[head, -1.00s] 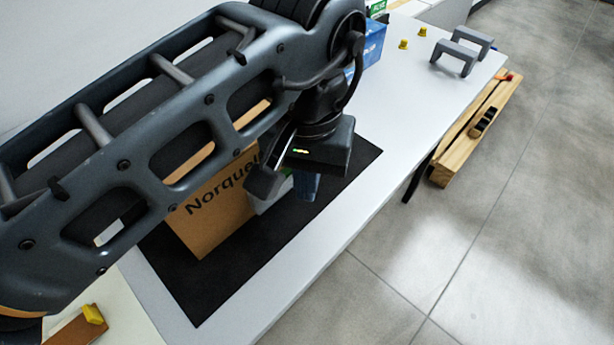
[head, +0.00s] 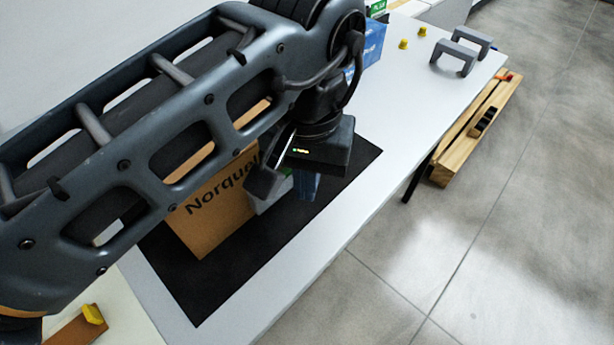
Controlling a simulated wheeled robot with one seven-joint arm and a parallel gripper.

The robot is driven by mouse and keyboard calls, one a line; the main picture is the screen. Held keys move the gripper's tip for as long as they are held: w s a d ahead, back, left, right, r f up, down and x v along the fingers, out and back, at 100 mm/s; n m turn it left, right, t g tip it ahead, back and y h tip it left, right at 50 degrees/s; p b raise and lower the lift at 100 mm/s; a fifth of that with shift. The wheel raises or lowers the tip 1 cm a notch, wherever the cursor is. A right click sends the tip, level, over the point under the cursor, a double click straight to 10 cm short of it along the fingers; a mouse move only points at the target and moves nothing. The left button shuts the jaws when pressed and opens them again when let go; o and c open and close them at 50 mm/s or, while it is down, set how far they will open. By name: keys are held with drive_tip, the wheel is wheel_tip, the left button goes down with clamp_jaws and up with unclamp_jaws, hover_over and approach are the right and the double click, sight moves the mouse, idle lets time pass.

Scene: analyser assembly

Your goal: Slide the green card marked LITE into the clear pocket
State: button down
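My gripper (head: 306,187) points down over the black mat (head: 220,290), just right of a brown cardboard box marked "Norque…" (head: 215,208). Its fingertips are small and partly hidden by the wrist, so I cannot tell whether it is open or shut. A light grey and white object (head: 272,198) with a sliver of green (head: 287,171) shows between the box and my gripper, mostly hidden behind it. I cannot tell whether the green is the LITE card. No lettering reading LITE and no clear pocket can be made out.
Two small yellow pieces (head: 403,44) and grey brackets (head: 455,55) are at the far end. Wooden beams (head: 470,140) lie beside the table. The table's right strip is clear.

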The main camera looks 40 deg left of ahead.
drive_tip(key=shift+a, duration=0.1)
idle(0.3)
drive_tip(key=shift+a, duration=0.35)
drive_tip(key=shift+a, duration=0.2)
drive_tip(key=shift+r, duration=0.15)
drive_tip(key=r+p, duration=0.2)
drive_tip(key=p, duration=0.1)
drive_tip(key=d+r+p, duration=0.1)
drive_tip(key=r+p, duration=0.2)
drive_tip(key=shift+d+r+p, duration=0.1)
drive_tip(key=shift+r+p, duration=0.25)
idle(0.6)
idle(0.4)
